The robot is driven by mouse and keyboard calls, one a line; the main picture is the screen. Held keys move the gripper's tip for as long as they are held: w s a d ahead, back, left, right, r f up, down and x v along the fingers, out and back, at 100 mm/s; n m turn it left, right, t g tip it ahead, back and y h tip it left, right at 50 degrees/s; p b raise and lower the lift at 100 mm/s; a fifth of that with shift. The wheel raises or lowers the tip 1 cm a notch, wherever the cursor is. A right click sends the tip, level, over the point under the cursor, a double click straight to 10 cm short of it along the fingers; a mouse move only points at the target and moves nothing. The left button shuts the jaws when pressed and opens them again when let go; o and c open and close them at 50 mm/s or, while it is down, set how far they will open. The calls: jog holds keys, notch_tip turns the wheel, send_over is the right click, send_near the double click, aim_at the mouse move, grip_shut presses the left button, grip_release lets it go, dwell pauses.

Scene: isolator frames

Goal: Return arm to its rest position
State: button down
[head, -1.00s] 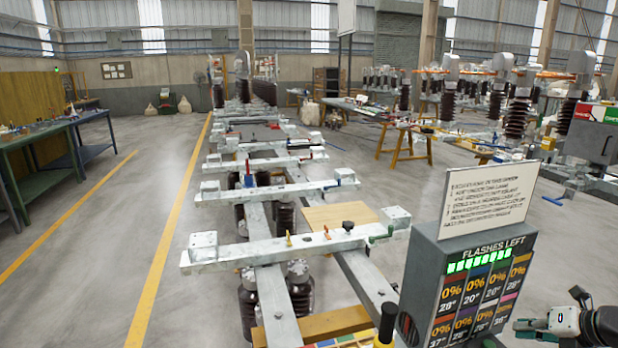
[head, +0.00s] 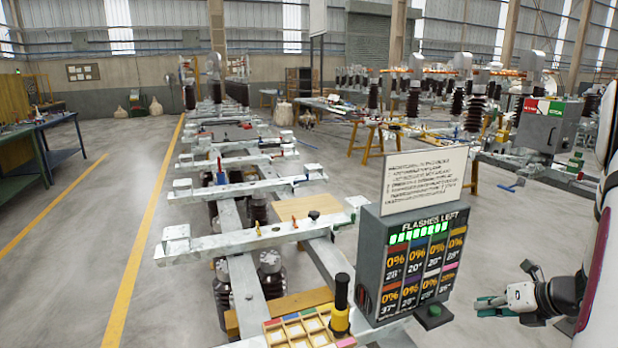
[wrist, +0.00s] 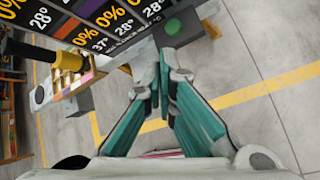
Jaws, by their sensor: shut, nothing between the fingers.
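My gripper (head: 482,306) is at the lower right of the head view, beside and to the right of the grey display box (head: 415,262). It points left, with clear space between it and the box. In the wrist view my gripper (wrist: 164,68) has its teal fingers brought together at the tips, with nothing between them. My white arm shows at the right edge of the head view. The box carries a "FLASHES LEFT" panel with green lights and coloured percentage tiles, and a green button (head: 434,311) at its lower right.
A white text sign (head: 424,180) stands on the box. A black and yellow cylinder (head: 340,305) stands by a sectioned tray (head: 300,333) at the bottom. Metal crossbeams (head: 255,238) run back along the left. Open floor lies far left, with a yellow line (head: 147,225).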

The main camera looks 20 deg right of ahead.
jog(key=a+r+n+g+y, duration=0.1)
jog(key=a+r+n+g, duration=0.1)
jog(key=a+r+n, duration=0.85)
jog(key=a+r+n+g+y, duration=0.2)
jog(key=a+r+n, duration=0.45)
jog(key=a, duration=0.75)
jog(key=s+a+r+n+h, duration=0.2)
jog(key=s+a+n, duration=0.3)
jog(key=s+n, duration=0.3)
jog(key=s+a+r+n+h, duration=0.3)
jog(key=s+a+n, duration=0.3)
jog(key=n, duration=0.9)
jog(key=shift+s+n+h, duration=0.3)
jog(key=shift+s+n, duration=0.1)
jog(key=shift+s, duration=0.6)
